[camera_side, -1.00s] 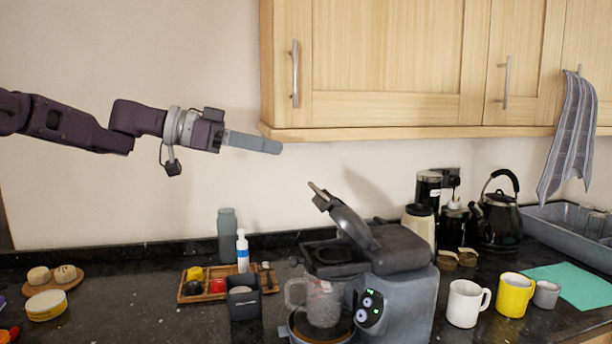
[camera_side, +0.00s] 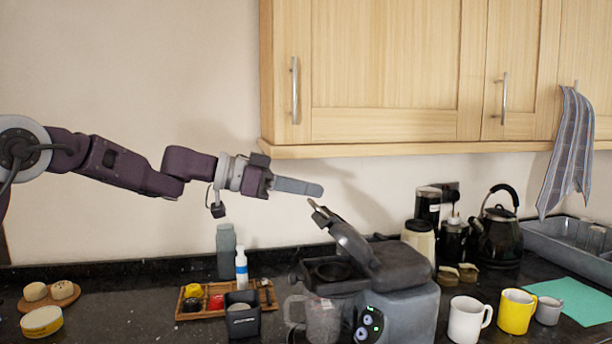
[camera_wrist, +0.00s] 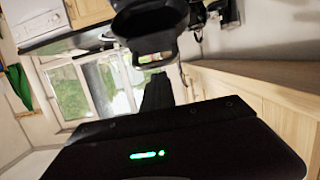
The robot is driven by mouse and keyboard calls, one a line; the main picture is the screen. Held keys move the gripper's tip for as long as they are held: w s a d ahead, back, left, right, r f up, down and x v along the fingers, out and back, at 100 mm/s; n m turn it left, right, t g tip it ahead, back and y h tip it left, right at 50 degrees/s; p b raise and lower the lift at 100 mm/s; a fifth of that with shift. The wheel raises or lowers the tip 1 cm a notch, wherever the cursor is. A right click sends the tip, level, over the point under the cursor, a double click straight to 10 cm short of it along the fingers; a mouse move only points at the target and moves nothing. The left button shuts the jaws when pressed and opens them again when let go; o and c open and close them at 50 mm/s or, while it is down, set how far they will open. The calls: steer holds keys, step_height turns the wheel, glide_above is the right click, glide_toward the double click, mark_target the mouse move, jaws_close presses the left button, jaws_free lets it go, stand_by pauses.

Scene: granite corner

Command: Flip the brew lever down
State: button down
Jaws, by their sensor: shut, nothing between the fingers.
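The grey brew machine (camera_side: 408,308) stands on the dark counter, with small green lights on its front. Its lever (camera_side: 347,238) is a raised grey arm slanting up to the left, ending in a light tip (camera_side: 318,207). My gripper (camera_side: 317,189) is shut and empty, its long grey fingers pointing right. In the side view the fingertips are just above the lever's tip, with a small gap in the picture; depth is unclear.
A clear jug (camera_side: 322,322) stands at the machine's front. A wooden tray (camera_side: 216,311) with small items and a bottle (camera_side: 241,268) are left of it. A white mug (camera_side: 465,320) and yellow mug (camera_side: 514,312) stand right. The wall cabinet (camera_side: 390,85) hangs above; open air surrounds my arm.

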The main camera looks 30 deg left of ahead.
steer(key=shift+s+a+f, duration=0.15)
steer(key=shift+f, duration=0.15)
